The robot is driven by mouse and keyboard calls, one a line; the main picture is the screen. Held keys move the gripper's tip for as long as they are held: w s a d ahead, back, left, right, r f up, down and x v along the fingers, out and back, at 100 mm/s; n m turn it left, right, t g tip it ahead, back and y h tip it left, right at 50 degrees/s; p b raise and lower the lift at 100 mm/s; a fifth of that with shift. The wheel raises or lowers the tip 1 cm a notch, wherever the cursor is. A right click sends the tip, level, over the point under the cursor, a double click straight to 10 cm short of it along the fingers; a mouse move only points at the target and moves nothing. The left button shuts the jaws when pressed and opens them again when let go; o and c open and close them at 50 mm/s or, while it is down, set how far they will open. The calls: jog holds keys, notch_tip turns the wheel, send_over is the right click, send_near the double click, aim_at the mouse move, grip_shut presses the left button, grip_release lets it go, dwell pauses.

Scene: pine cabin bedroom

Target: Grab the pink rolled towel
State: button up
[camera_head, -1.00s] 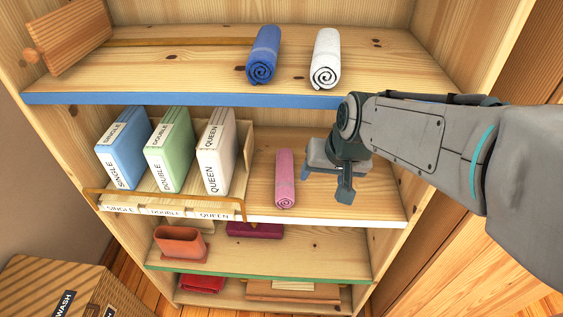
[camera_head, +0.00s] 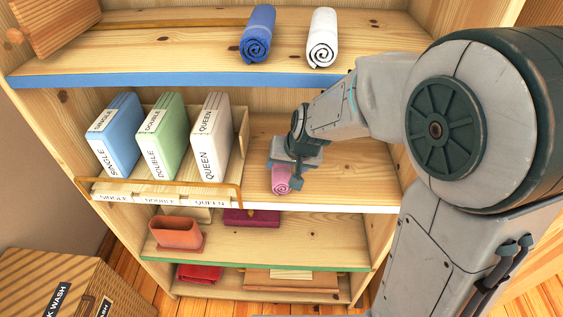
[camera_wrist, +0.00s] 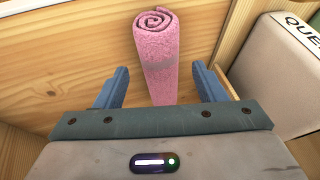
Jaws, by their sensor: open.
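The pink rolled towel (camera_head: 281,182) lies on the middle shelf, to the right of the boxed sheet sets, its front end showing below my gripper in the head view. In the wrist view the towel (camera_wrist: 158,60) has its spiral end at the top and its body running down between my two blue fingers. My gripper (camera_wrist: 158,88) is open, with one finger on each side of the towel and a gap visible on both sides. In the head view my gripper (camera_head: 292,172) is over the towel and hides its rear part.
A tray (camera_head: 238,160) with blue, green and cream boxes labelled Single, Double and Queen stands left of the towel. The upper shelf, with a blue edge (camera_head: 180,80), holds a blue rolled towel (camera_head: 258,35) and a white one (camera_head: 322,38). The shelf right of my gripper is clear.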

aim_at(285, 170)
jog(key=shift+x, duration=2.55)
jog(key=shift+d, duration=0.15)
jog(key=c, duration=0.8)
